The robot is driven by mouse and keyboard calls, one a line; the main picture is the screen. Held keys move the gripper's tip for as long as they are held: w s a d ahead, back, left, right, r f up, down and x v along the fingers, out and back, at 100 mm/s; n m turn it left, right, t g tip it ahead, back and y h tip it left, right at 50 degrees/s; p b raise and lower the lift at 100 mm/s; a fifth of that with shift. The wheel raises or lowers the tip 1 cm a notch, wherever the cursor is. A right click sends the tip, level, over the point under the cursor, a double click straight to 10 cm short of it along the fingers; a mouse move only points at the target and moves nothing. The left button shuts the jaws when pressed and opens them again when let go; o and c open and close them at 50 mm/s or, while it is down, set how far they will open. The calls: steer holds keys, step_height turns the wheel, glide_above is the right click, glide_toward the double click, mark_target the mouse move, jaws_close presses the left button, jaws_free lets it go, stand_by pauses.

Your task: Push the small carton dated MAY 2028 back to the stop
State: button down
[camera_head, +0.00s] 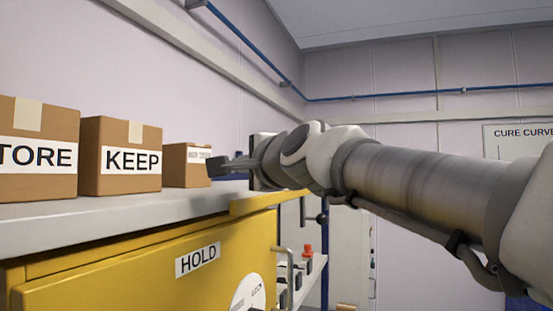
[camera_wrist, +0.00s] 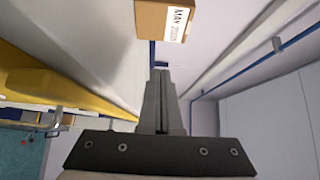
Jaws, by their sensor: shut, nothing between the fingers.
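The small carton (camera_head: 188,166) is brown with a white date label and stands on the grey top of the yellow cabinet, right of the KEEP carton. In the wrist view the carton (camera_wrist: 152,20) is at the top edge, partly cut off, and its label reads MAY with a blurred year. My gripper (camera_head: 212,166) is shut and empty, its fingertips close to the carton's right side in the head view. The wrist view shows the shut fingers (camera_wrist: 161,75) pointing toward the carton with a gap between. The stop cannot be made out.
A KEEP carton (camera_head: 120,158) and a larger carton lettered TORE (camera_head: 38,150) stand in a row to the left. The yellow cabinet (camera_head: 150,265) bears a HOLD sign. A blue pipe (camera_head: 245,40) runs along the wall. A shelf (camera_head: 310,275) with small items is below right.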

mark_target(184, 165)
steer(key=x, duration=0.5)
steer(key=shift+a+p, duration=0.1)
steer(key=shift+p, duration=0.25)
steer(key=shift+w+a+r+p, duration=0.1)
steer(key=shift+w+a+p, duration=0.1)
steer(key=shift+a+p, duration=0.3)
steer(key=shift+w+a+r+p, duration=0.15)
steer(key=shift+a+p, duration=0.3)
steer(key=shift+p, duration=0.1)
steer(key=shift+w+a+f+p, duration=0.1)
steer(key=shift+a+p, duration=0.25)
steer(key=shift+a, duration=0.1)
steer(key=shift+w+a+f+p, duration=0.1)
steer(key=shift+a+p, duration=0.25)
steer(key=shift+a, duration=0.1)
